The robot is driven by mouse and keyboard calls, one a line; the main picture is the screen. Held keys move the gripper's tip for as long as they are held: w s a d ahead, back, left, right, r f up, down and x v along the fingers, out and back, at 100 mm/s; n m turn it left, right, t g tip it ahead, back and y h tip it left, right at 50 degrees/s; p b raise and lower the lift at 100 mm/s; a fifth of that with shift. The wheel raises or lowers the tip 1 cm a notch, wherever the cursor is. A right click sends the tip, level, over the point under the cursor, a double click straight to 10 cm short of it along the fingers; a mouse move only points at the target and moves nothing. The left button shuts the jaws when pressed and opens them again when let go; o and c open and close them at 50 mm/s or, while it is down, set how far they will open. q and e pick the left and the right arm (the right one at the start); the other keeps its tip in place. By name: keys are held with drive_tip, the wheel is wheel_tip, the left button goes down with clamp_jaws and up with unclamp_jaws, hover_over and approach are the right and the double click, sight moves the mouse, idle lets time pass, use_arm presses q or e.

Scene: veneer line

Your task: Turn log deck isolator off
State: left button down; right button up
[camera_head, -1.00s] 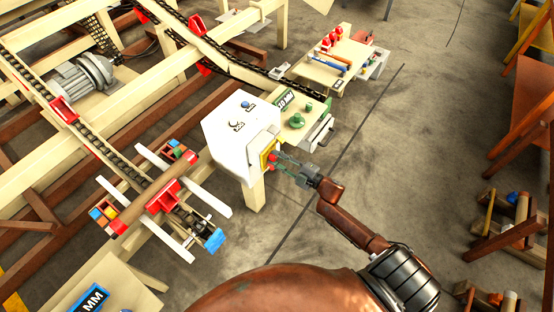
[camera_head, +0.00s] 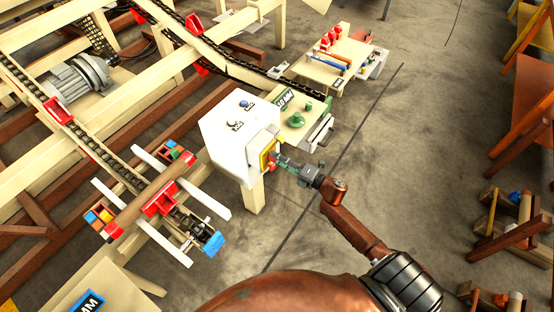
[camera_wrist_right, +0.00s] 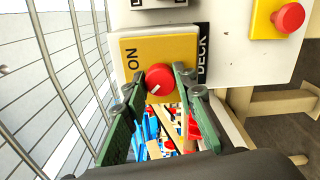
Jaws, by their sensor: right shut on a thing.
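A white control box (camera_head: 232,135) stands at the centre of the head view, with a yellow switch plate (camera_head: 265,154) on its right side. In the right wrist view the yellow plate (camera_wrist_right: 128,55) reads ON, beside a black label reading DECK (camera_wrist_right: 203,52). A red rotary knob (camera_wrist_right: 160,79) with a white pointer mark sits on it, the mark slanting to the lower left. My right gripper (camera_wrist_right: 156,88) is shut on the red knob, one finger on each side. The head view shows this gripper (camera_head: 274,162) at the plate. Part of the plate is hidden by the fingers. My left gripper is not in view.
A red button (camera_wrist_right: 289,17) on another yellow plate is to the right in the wrist view. A green-topped unit (camera_head: 297,118) adjoins the box. The chain conveyor frame (camera_head: 110,100) fills the left. Open floor (camera_head: 420,150) lies to the right.

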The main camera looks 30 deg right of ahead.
idle(0.5)
drive_tip(key=o, duration=1.2)
drive_tip(key=shift+c, duration=0.2)
drive_tip(key=shift+s, duration=0.1)
drive_tip(key=v, duration=1.2)
drive_tip(key=shift+f, duration=0.15)
